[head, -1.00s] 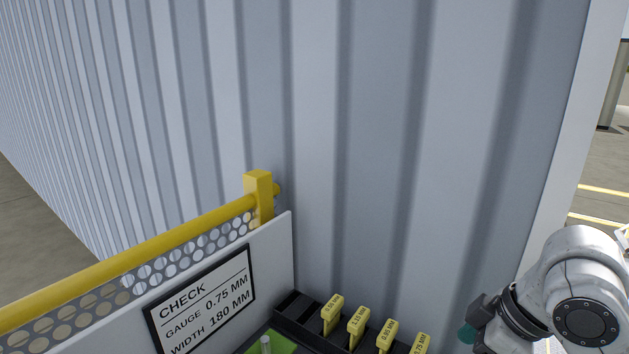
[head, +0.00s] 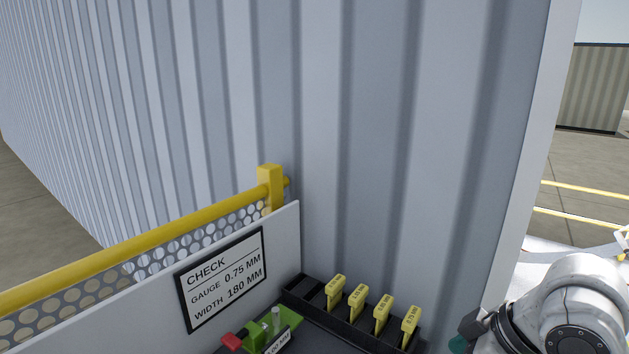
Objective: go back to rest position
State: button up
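My arm shows at the lower right of the head view, with its white rounded joint and a dark part with a teal tip pointing left. The gripper's fingers cannot be made out, so whether it is open or shut is hidden. The arm is to the right of a black rack (head: 300,289) with several yellow gauge tags (head: 357,299) standing upright in it. The arm and the rack look apart in the picture.
A white panel with a CHECK sign (head: 222,278) stands at the lower left, behind a red and green device (head: 255,337). A yellow rail (head: 150,243) with perforated mesh runs behind it. A corrugated wall (head: 390,130) fills the middle. Open ground with yellow lines lies right.

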jog(key=s+a+f+m, duration=0.2)
jog(key=s+f+m, duration=0.15)
jog(key=f, duration=0.45)
jog(key=s+a+f+m, duration=0.1)
jog(key=s+f+m, duration=0.2)
jog(key=s+f, duration=0.3)
jog(key=s+d+f+m+h, duration=0.1)
jog(key=s+d+f, duration=0.2)
jog(key=s, duration=0.3)
jog(key=s+d+f+m+g+h, duration=0.1)
jog(key=s+d+f+h, duration=0.1)
jog(key=s+f, duration=0.3)
jog(key=s+d+f+m+g+h, duration=0.1)
jog(key=s+d+f, duration=0.3)
jog(key=s, duration=0.3)
jog(key=shift+s+d+m+h, duration=0.15)
jog(key=shift+d+m+h, duration=0.2)
jog(key=shift+d+h, duration=0.1)
